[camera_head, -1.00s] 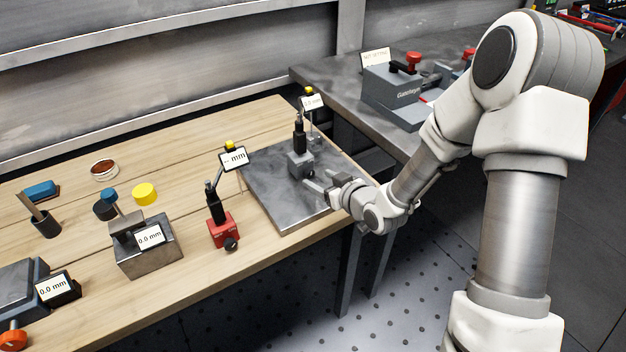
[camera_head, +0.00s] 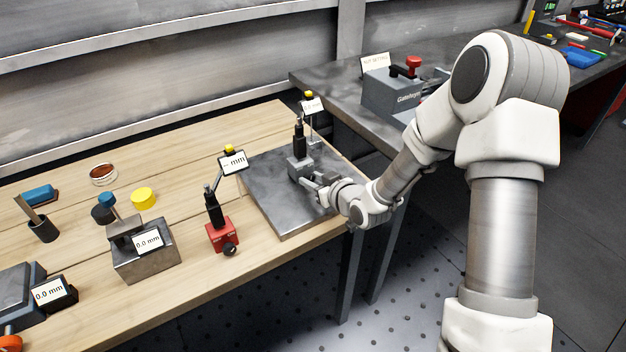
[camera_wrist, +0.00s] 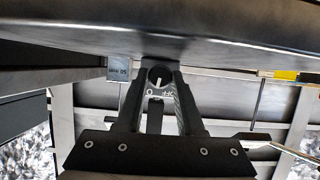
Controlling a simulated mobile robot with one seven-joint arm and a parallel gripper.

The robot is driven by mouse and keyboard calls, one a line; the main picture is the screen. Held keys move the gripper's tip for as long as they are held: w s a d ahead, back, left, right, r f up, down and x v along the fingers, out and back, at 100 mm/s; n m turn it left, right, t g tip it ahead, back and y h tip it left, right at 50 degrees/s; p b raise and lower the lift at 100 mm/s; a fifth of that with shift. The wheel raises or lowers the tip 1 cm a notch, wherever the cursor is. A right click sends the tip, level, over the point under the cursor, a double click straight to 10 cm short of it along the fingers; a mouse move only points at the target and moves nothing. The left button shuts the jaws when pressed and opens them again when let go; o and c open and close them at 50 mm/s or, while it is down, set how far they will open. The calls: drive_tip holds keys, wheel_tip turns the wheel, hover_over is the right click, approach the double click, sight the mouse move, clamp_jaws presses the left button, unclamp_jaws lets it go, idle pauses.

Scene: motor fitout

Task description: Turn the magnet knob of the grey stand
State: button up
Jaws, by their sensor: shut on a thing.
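The grey stand (camera_head: 299,164) stands on the steel plate, with a black post and a dial with a white readout (camera_head: 312,105) above it. My gripper (camera_head: 314,183) reaches it from the front right, low over the plate. In the wrist view my gripper (camera_wrist: 159,90) has its two dark fingers on either side of the round dark magnet knob (camera_wrist: 160,73), shut on it. The knob has a pale pointer line, with partly hidden white lettering beside it. In the head view the knob is hidden by my gripper.
The steel plate (camera_head: 281,213) lies at the right end of the wooden bench. A red stand (camera_head: 222,237) with its own dial stands left of the plate. A grey metal table (camera_head: 333,78) with a grey device (camera_head: 388,93) is behind my arm.

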clamp_jaws()
drive_tip(key=shift+d+r+m+g+y+p, duration=0.1)
drive_tip(key=shift+d+m+g+y+p, duration=0.15)
drive_tip(key=shift+m+y+p, duration=0.4)
drive_tip(key=shift+w+a+m+g+y+p, duration=0.1)
drive_tip(key=shift+m+g+y+p, duration=0.4)
drive_tip(key=shift+m, duration=0.45)
drive_tip(key=o, duration=1)
unclamp_jaws()
drive_tip(key=shift+f, duration=0.2)
